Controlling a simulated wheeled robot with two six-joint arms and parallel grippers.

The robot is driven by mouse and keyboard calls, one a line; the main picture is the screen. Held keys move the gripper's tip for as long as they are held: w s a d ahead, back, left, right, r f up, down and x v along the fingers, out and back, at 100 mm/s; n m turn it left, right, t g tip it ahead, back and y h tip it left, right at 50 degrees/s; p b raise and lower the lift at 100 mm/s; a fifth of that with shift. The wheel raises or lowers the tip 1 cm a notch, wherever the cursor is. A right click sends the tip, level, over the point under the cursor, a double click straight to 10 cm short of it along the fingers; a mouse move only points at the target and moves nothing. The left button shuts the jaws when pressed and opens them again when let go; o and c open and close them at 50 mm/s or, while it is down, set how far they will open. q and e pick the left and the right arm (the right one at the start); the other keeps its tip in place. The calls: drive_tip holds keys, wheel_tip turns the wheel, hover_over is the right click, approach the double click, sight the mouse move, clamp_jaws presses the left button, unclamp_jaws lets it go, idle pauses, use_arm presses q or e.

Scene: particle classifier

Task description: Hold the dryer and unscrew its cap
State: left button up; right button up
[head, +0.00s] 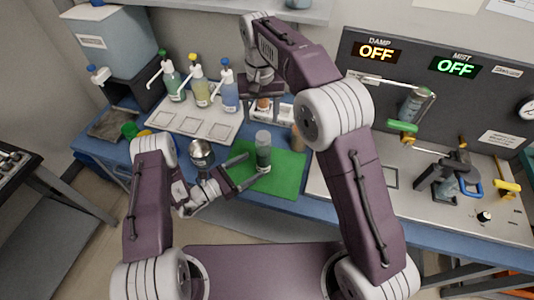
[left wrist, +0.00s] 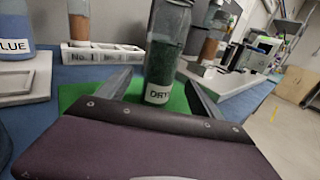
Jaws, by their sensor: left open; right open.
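The dryer (head: 263,155) is a clear cylinder with dark green contents and a grey cap (head: 263,137), standing upright on the green mat (head: 285,172). In the left wrist view the dryer (left wrist: 165,55) shows a partly visible "DRY" label, and its top is cut off. My left gripper (head: 248,170) is open, with its fingers reaching toward the dryer from the left. In the left wrist view its fingers (left wrist: 160,92) lie on either side of the dryer's lower part; contact is not clear. My right gripper (head: 262,90) is open above the rack, behind the dryer, and partly hidden.
A metal cup (head: 201,152) is beside my left gripper. A machine panel (head: 425,85) reads DAMP OFF and MIST OFF.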

sight(270, 156)
use_arm(q)
drive_tip(key=x, duration=0.8)
drive_tip(key=shift+w+d, duration=0.2)
drive_tip(key=shift+d, duration=0.05)
drive_tip(key=shift+f, duration=0.1)
clamp_jaws()
